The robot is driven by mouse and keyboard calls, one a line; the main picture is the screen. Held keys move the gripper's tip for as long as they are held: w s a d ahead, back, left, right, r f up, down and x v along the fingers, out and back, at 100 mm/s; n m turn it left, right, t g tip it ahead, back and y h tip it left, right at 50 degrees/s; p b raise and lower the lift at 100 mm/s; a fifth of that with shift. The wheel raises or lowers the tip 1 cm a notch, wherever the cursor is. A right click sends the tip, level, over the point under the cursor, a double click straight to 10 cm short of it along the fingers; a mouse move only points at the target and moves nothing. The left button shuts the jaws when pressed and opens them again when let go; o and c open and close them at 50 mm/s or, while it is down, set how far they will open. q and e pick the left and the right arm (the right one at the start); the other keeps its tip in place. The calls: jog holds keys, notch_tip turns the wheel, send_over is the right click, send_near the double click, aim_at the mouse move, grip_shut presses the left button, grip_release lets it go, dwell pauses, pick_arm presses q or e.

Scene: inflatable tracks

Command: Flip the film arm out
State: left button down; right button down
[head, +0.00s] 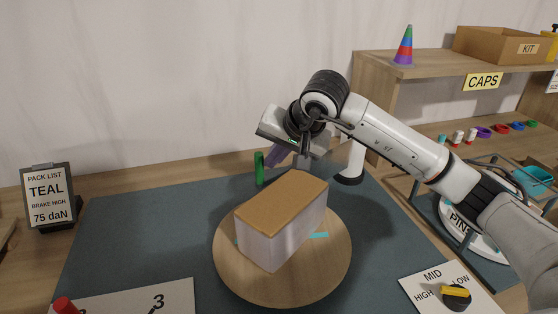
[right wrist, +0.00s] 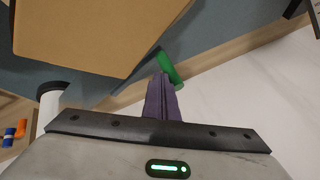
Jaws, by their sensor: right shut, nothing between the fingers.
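My right gripper (head: 271,159) reaches in from the right, above and behind the box. Its purple fingers are shut and empty, and point down to the left. In the right wrist view the fingertips (right wrist: 161,78) are close to a green cylinder (right wrist: 170,68); I cannot tell whether they touch. In the head view the green cylinder (head: 259,169) stands upright behind the box. A white post (head: 353,162) on a black base stands to the right, partly hidden by my arm. No part is clearly identifiable as the film arm. My left gripper is not in view.
A tan-topped box (head: 284,198) sits on a round wooden turntable (head: 281,291) on the dark mat (head: 145,235). A brake dial (head: 456,297) is front right, a pack list sign (head: 47,195) left. A shelf (head: 430,71) stands back right. The mat's left is mostly clear.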

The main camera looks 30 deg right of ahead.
pick_arm(q)
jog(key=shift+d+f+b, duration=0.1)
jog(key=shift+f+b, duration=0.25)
jog(key=shift+b, duration=0.05)
pick_arm(e)
jog(key=shift+w+a, duration=0.3)
jog(key=shift+w, duration=0.65)
jog(key=shift+w+a, duration=0.35)
jog(key=shift+w, duration=0.55)
jog(key=shift+w+a, duration=0.3)
jog(key=shift+w, duration=0.65)
jog(key=shift+s+d+f, duration=0.1)
jog(key=shift+s+d, duration=0.15)
jog(key=shift+s, duration=0.1)
pick_arm(q)
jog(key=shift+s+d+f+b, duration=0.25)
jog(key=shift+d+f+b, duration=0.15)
jog(key=shift+b, duration=0.3)
pick_arm(e)
send_near(258, 151)
jog(key=shift+s+d+f, duration=0.2)
jog(key=shift+s+f, duration=0.2)
jog(key=shift+f, duration=0.1)
